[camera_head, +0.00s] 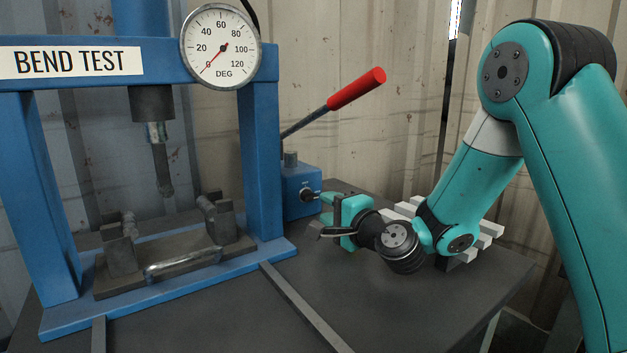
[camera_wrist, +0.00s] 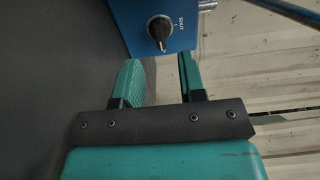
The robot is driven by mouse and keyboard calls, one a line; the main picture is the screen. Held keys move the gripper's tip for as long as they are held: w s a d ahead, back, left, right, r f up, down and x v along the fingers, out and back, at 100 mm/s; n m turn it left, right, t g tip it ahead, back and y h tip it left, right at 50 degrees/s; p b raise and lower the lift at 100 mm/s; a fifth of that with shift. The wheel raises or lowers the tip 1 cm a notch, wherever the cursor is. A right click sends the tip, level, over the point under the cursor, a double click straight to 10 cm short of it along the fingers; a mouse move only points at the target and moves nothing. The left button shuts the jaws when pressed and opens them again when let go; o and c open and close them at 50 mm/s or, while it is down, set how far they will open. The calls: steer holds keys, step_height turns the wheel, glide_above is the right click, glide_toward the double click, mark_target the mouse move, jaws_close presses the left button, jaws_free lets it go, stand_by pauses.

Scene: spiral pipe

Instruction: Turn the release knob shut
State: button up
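The release knob (camera_head: 307,195) is small and black, on the front face of the blue pump box (camera_head: 295,178) beside the press. In the wrist view the knob (camera_wrist: 160,29) is at the top middle, on the blue face. The word SHUT is printed to the right of it. The knob's dark grip points roughly downward in that view. My gripper (camera_head: 324,214) is just to the right of the knob in the head view. In the wrist view its teal fingers (camera_wrist: 160,74) are open and empty, with the knob beyond their tips, apart from them.
A lever with a red handle (camera_head: 356,89) rises from the pump box. The blue press frame (camera_head: 261,150) stands to the left, with a dial gauge (camera_head: 221,47) reading near 0. Pale bars (camera_head: 478,240) lie behind my arm.

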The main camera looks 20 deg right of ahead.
mark_target(312, 199)
steer(key=p+x, duration=0.4)
steer(key=x, duration=0.1)
steer(key=shift+r, duration=0.25)
steer(key=shift+w+a+f+p, duration=0.25)
steer(key=shift+w+p, duration=0.35)
steer(key=shift+p, duration=0.15)
